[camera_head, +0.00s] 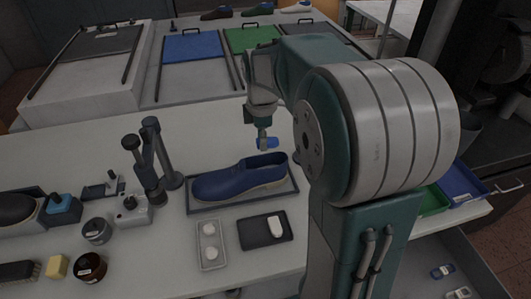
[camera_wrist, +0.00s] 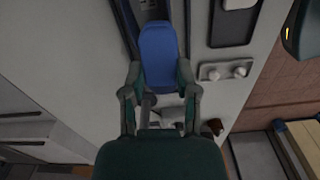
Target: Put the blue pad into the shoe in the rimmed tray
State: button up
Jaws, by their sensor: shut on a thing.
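The blue pad (camera_head: 267,142) is held in my gripper (camera_head: 263,135), above the heel end of the shoe in the head view. In the wrist view the pad (camera_wrist: 158,48) sits between the two fingers of my gripper (camera_wrist: 158,78), its rounded end pointing away. The dark blue shoe (camera_head: 238,179) with a grey sole lies in the rimmed tray (camera_head: 202,207), toe to the left, its opening facing up. The pad is apart from the shoe. In the wrist view the pad hides much of what lies below it.
A dark tray with a white piece (camera_head: 265,231) and a light tray with two white discs (camera_head: 212,245) lie in front of the shoe. A jointed stand (camera_head: 158,155) rises to its left. Jars (camera_head: 91,267), a brush and a yellow block lie farther left.

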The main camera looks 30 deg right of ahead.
jog(key=shift+w+f+n, duration=0.3)
jog(key=shift+w+f, duration=0.1)
jog(key=shift+f, duration=0.35)
jog(key=shift+w+f+n, duration=0.3)
jog(key=shift+w+f, duration=0.05)
jog(key=shift+f, duration=0.35)
jog(key=shift+d+f, duration=0.2)
jog(key=shift+f, duration=1.5)
jog(key=o, duration=0.8)
